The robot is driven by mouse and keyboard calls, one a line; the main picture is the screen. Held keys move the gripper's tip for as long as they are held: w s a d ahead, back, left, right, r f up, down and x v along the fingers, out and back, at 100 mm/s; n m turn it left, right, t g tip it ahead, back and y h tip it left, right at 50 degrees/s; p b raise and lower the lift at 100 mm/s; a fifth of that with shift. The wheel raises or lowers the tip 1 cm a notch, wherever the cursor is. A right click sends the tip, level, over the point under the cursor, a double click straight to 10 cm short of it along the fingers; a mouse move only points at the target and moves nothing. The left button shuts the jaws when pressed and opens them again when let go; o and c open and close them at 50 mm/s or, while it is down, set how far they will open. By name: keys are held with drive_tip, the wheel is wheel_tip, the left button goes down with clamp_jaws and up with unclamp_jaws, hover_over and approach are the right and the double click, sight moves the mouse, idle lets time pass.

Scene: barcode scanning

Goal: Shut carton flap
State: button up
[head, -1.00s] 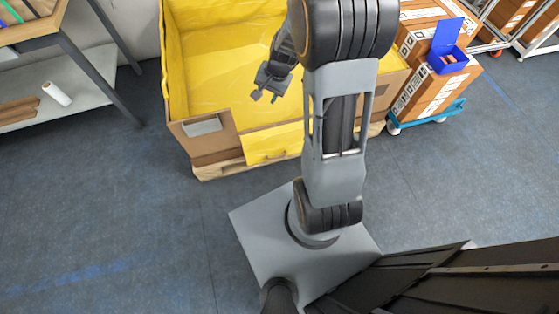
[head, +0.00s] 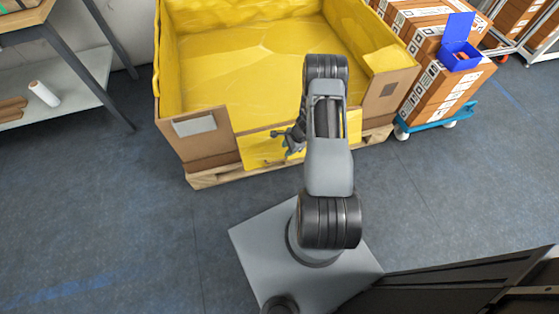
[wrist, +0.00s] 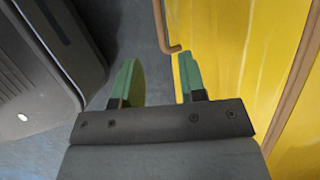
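A large carton (head: 206,145) with a yellow lining stands on a wooden pallet. The middle part of its front wall is a flap (head: 262,150) that hangs folded down outward, its yellow inner face showing. In the wrist view the flap's yellow face (wrist: 215,45) fills the right side, with a brown edge along it. My gripper (head: 291,146) is in front of the carton, close to the flap. In the wrist view its two green fingers (wrist: 160,82) are apart with nothing between them. The flap's edge lies just beyond the fingertips; I cannot tell whether they touch.
A blue cart (head: 437,121) with stacked boxes and a blue bin (head: 459,57) stands right of the carton. A shelf table (head: 60,85) with a white roll (head: 44,93) is at the left. The floor (head: 120,210) in front is clear.

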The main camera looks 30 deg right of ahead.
sight(278, 161)
drive_tip(key=b+x, duration=0.2)
drive_tip(key=x, duration=0.7)
drive_tip(key=shift+a+f, duration=0.1)
clamp_jaws()
idle(0.4)
